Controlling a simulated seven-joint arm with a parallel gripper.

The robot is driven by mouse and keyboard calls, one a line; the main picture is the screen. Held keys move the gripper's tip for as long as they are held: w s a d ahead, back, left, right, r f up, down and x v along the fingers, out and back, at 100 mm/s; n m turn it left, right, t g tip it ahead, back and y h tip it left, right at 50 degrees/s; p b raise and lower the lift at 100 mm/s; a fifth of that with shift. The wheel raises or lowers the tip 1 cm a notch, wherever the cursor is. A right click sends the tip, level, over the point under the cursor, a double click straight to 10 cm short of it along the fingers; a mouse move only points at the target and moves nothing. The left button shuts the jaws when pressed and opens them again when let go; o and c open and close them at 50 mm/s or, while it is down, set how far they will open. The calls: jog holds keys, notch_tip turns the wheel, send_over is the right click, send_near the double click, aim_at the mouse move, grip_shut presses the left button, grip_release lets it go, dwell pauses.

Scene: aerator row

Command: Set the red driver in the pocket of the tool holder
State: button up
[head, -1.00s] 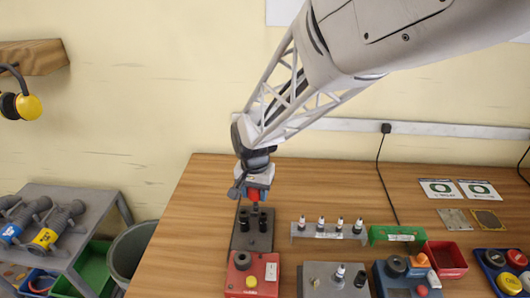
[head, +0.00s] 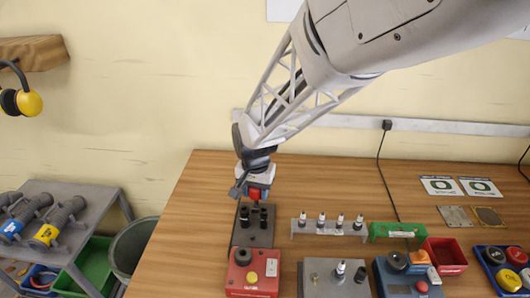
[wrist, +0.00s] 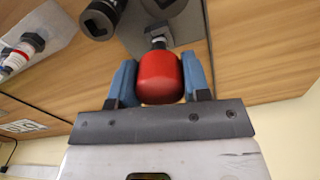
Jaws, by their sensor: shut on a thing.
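My gripper (head: 256,193) is shut on the red driver, with blue finger pads on both sides of its red handle. The red handle (wrist: 160,78) fills the gap between the pads in the wrist view, and its short metal shank points away from my gripper. The tool holder (head: 252,239) is a dark grey plate on the table, with two black upright sockets standing on it. In the wrist view the grey plate (wrist: 134,40) lies beyond the driver. The driver is over the rear part of the plate, behind the black sockets. I cannot tell whether its tip is inside the pocket.
Bare table lies left of the holder.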

jog(key=shift+f, duration=0.25)
jog(key=o, duration=1.3)
jog(key=shift+c, duration=0.2)
jog(key=shift+r, duration=0.1)
jog(key=shift+r, duration=3.45)
